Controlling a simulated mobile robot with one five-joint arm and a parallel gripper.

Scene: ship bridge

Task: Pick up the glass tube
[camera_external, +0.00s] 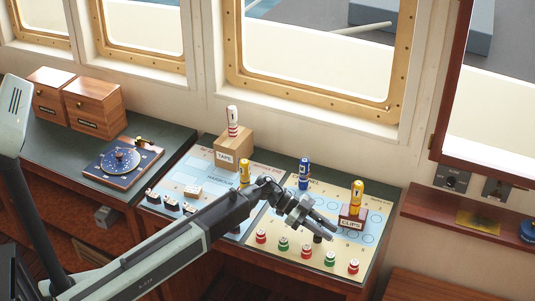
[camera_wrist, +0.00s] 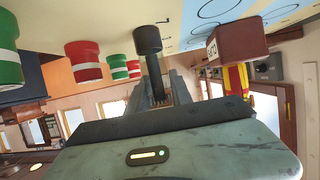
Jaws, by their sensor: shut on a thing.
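My gripper (camera_external: 318,222) reaches over the front right part of the patterned board and is shut on a slim piece with a dark round cap (camera_external: 318,238). In the wrist view the black cap (camera_wrist: 147,40) and its narrower stem (camera_wrist: 155,82) show at the jaws of my gripper (camera_wrist: 160,92). This seems to be the glass tube; its clear part is mostly hidden by the jaws. The cap is close to the board (camera_external: 270,232); I cannot tell whether it touches.
Several red and green round pieces (camera_external: 283,243) stand along the board's front edge. A blue piece (camera_external: 304,173) stands behind. A TAPE box (camera_external: 233,152) is farther left.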

